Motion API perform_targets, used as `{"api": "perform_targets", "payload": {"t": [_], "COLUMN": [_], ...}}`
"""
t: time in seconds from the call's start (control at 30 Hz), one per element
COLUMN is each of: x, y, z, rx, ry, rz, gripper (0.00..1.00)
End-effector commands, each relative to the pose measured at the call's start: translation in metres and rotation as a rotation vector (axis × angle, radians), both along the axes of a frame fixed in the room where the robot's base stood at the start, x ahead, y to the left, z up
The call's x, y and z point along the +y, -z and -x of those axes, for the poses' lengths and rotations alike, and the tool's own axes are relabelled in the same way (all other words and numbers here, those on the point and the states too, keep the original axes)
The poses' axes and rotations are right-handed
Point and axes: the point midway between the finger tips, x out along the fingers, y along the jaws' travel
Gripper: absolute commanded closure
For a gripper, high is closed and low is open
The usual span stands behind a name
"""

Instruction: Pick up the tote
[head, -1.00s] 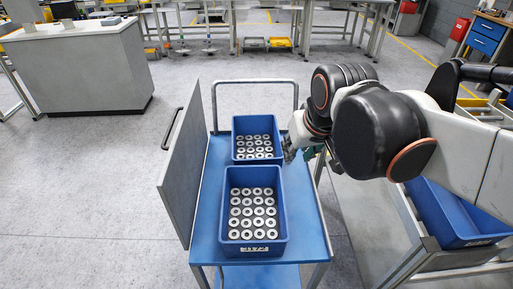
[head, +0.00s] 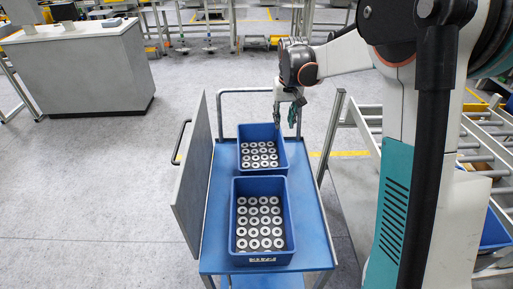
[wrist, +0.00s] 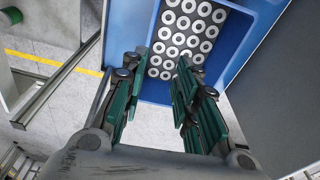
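Two blue totes stand on a blue cart, each holding rows of silver ring-shaped discs. The far tote (head: 241,163) is at the cart's handle end. The near tote (head: 236,245), with a white label on its front, is closer to me. My gripper (head: 284,124) points down at the far tote's right back side. In the wrist view my gripper (wrist: 162,62) has its green-padded fingers apart with nothing held between them. A blue tote (wrist: 146,30) with discs lies beyond and below the fingertips. I cannot tell whether the fingers touch its rim.
The blue cart (head: 308,215) has a grey side panel (head: 194,180) on its left and a metal handle (head: 228,92) behind. A roller conveyor (head: 480,150) stands at right, beyond my arm. Open floor (head: 100,190) lies to the left.

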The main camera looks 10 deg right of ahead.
Motion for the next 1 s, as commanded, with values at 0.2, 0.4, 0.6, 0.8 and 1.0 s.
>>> {"api": "perform_targets", "payload": {"t": [0.2,0.4,0.6,0.8,1.0], "x": [-0.013,-0.020,-0.022,-0.022,-0.022], "y": [0.044,0.073,0.092,0.130,0.160], "z": [-0.038,-0.052,-0.056,-0.056,-0.056], "rx": [0.074,0.113,0.125,0.125,0.124], "ry": [0.019,0.028,0.030,0.030,0.030], "rz": [-0.008,-0.012,-0.014,-0.014,-0.014], "gripper": [0.72,0.72,0.72,0.72,0.72]}}
